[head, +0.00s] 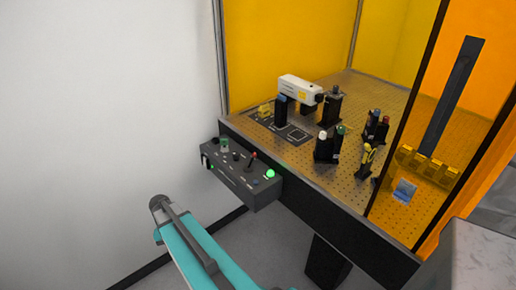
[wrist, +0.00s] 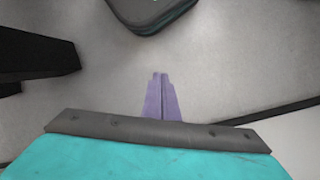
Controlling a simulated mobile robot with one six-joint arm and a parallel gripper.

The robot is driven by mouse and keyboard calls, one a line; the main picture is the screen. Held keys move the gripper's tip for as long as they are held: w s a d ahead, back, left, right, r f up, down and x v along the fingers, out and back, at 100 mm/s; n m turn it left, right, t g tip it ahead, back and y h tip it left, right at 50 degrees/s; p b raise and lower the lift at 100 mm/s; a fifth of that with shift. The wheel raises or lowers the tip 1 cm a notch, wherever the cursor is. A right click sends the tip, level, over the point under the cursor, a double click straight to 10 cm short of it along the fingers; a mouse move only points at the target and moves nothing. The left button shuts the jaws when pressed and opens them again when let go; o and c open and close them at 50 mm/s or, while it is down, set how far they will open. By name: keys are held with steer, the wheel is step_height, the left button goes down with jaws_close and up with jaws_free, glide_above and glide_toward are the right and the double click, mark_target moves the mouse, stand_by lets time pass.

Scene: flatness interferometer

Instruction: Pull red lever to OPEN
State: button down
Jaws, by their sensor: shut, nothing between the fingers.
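The red lever (head: 252,158) stands on top of a grey control box (head: 240,186) fixed to the front left of the optical table. Its red knob sits on a dark stalk that leans slightly right. Any OPEN marking is too small to read. My teal arm reaches in from the bottom of the head view, in front of and below the box. My gripper (wrist: 161,77) shows in the wrist view as two purple fingers closed together, empty, over bare grey floor. The lever is not in the wrist view. My fingers are apart from the lever and box.
The box also carries a lit green button (head: 270,174) and several knobs. A perforated table (head: 300,165) with optics stands behind it, inside amber panels (head: 290,45). A white wall (head: 105,110) is at left. The space between wall and box is free.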

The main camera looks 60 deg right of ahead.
steer(key=w+d+r+m+t, duration=0.1)
steer(key=w+d+r+m, duration=0.3)
steer(key=d+r, duration=0.75)
steer(key=s+d+r+m, duration=0.1)
steer(key=d+r, duration=0.5)
steer(key=s+d+r+m+t+p, duration=0.1)
steer(key=s+d+r+m, duration=0.1)
steer(key=d+r, duration=0.4)
steer(key=s+d+r+m+h, duration=0.1)
steer(key=s+d+r+m, duration=0.1)
steer(key=d+r, duration=0.4)
steer(key=shift+s+d+t+p, duration=0.2)
steer(key=shift+d+t+p, duration=0.1)
steer(key=shift+d, duration=0.25)
step_height(320, 180, up, 10)
steer(key=m+h, duration=0.1)
steer(key=m, duration=0.1)
glide_above(252, 161)
steer(key=d, duration=0.3)
steer(key=shift+s+a+t, duration=0.1)
steer(key=shift+s+t, duration=0.2)
steer(key=shift+t, duration=0.1)
steer(key=shift+f+p, duration=0.15)
steer(key=shift+p, duration=0.15)
